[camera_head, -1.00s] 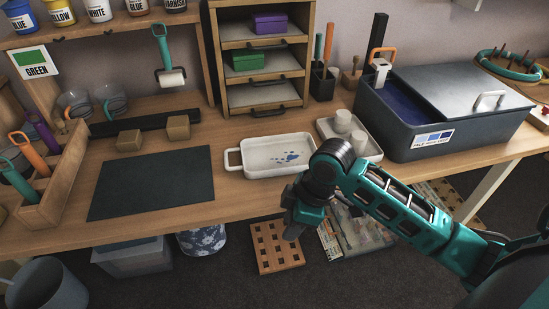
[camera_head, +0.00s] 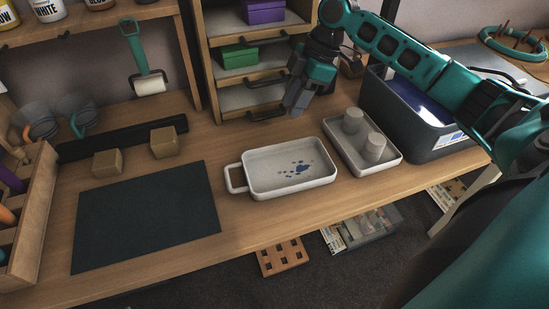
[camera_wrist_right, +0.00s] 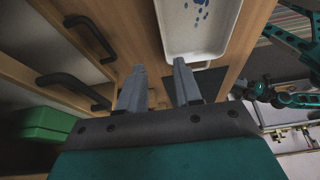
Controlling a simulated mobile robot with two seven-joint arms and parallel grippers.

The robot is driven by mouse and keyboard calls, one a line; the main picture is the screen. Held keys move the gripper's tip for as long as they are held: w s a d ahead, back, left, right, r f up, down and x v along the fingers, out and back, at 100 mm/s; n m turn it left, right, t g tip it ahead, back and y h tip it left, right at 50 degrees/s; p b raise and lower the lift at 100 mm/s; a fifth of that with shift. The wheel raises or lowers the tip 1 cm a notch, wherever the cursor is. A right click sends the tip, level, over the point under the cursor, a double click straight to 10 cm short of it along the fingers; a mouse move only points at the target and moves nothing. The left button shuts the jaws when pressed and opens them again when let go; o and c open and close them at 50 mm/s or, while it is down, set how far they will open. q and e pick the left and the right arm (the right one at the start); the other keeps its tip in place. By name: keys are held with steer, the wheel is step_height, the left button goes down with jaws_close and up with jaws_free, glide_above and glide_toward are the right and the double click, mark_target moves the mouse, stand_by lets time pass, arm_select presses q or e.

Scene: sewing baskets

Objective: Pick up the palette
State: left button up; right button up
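The palette (camera_head: 256,188) looks to be the white shallow tray with a loop handle at its left and blue paint spots inside. It lies flat on the wooden workbench. Its near part also shows at the top of the right wrist view (camera_wrist_right: 196,48). My right gripper (camera_head: 296,103) hangs behind and above the palette, in front of the drawer unit, fingers pointing down. In the right wrist view its two grey fingers (camera_wrist_right: 158,82) stand apart with nothing between them. My left gripper is not in the head view; teal arm parts show at the right of the wrist view.
The drawer unit (camera_head: 215,70) with protruding handles is close to my right gripper. A grey bin (camera_head: 440,137) stands at right.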

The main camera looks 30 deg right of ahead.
glide_above(275, 145)
steer(key=d, duration=0.2)
steer(key=f, duration=0.6)
steer(key=shift+s+f+b, duration=0.25)
steer(key=shift+b, duration=0.15)
steer(key=b+x, duration=0.1)
steer(key=x, duration=0.4)
steer(key=shift+d, duration=0.2)
steer(key=shift+c, duration=0.4)
jaws_close()
